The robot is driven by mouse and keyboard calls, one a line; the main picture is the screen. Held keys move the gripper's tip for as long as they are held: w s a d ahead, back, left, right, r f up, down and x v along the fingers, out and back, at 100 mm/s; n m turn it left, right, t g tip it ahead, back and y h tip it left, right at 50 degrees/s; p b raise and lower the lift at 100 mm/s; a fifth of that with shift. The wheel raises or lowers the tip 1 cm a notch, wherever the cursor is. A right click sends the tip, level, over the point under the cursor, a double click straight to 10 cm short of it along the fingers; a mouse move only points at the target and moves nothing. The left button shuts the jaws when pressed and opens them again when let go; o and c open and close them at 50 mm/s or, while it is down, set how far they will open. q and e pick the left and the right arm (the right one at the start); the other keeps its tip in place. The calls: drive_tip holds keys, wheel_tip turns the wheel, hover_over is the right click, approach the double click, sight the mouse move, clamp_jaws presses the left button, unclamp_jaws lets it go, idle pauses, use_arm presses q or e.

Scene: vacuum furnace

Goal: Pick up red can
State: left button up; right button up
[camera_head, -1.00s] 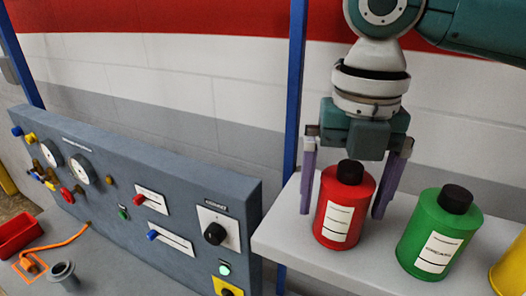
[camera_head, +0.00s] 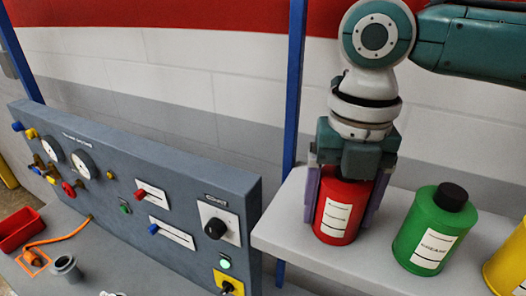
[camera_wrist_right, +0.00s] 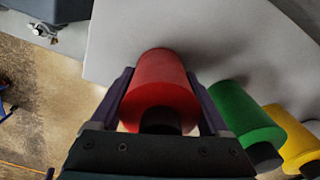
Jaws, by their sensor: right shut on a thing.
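The red can (camera_head: 338,212) stands upright on the pale shelf (camera_head: 290,222), near its left end. Its white label faces the head camera. My right gripper (camera_head: 342,207) comes down from above, with its purple fingers on either side of the can, shut on it. The can's black cap is hidden behind the gripper body in the head view. In the right wrist view the red can (camera_wrist_right: 161,85) lies between the two fingers (camera_wrist_right: 163,105), and part of its dark cap shows. My left gripper is not in view.
A green can (camera_head: 432,232) stands on the shelf to the right of the red can, with a yellow can (camera_head: 508,262) beyond it. A grey control panel (camera_head: 130,180) with gauges and knobs stands at the left. A blue post (camera_head: 294,90) rises behind the shelf.

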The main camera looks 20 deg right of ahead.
clamp_jaws()
drive_tip(key=shift+r, duration=0.1)
